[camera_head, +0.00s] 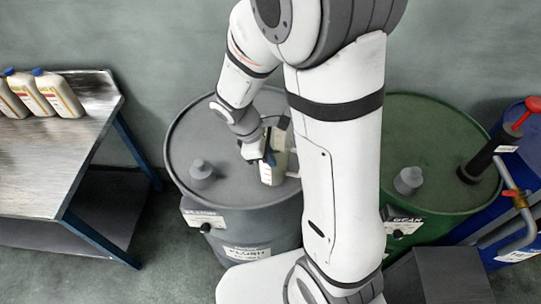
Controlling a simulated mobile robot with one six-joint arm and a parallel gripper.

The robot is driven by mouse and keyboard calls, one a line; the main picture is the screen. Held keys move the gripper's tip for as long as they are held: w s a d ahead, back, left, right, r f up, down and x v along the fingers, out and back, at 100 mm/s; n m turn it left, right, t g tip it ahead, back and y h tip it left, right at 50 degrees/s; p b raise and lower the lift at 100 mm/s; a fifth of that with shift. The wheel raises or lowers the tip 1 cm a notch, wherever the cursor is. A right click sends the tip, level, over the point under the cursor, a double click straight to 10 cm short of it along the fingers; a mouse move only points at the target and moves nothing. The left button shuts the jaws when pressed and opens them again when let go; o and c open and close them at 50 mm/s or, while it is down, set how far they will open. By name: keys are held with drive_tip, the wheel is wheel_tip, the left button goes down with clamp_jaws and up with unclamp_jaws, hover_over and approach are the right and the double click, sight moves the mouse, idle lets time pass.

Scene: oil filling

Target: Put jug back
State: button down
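A white jug (272,173) with a pale label is upright over the top of the grey drum (230,178). I cannot tell whether its base touches the drum top. My gripper (268,152) is at the upper part of the jug, and a small blue patch shows there. The fingers are small and partly hidden, so I cannot tell whether they are shut on the jug. Several similar white jugs with blue caps (57,93) stand in a row at the back of the metal table (60,160) on the left.
A green drum (430,140) stands right of the grey one, partly behind my arm. Small plugs rise from the drum tops. The table's front part is clear.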

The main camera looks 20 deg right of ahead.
drive_tip(key=c, duration=1.6)
unclamp_jaws()
drive_tip(key=v, duration=1.2)
drive_tip(key=s+d+r+m+t+y, duration=0.1)
drive_tip(key=s+d+m, duration=0.1)
drive_tip(key=s+m, duration=0.1)
drive_tip(key=s+d+r+m+t+y, duration=0.2)
drive_tip(key=s+m, duration=0.2)
drive_tip(key=m, duration=0.2)
drive_tip(key=s+d+r+m+t+y, duration=0.1)
drive_tip(key=s+d+r+m, duration=0.1)
drive_tip(key=s+m, duration=0.2)
drive_tip(key=shift+s+d+m+t+b, duration=0.15)
drive_tip(key=shift+d+m+t+b, duration=0.15)
drive_tip(key=shift+t+b, duration=0.1)
drive_tip(key=shift+f+b, duration=0.85)
drive_tip(key=shift+f, duration=0.25)
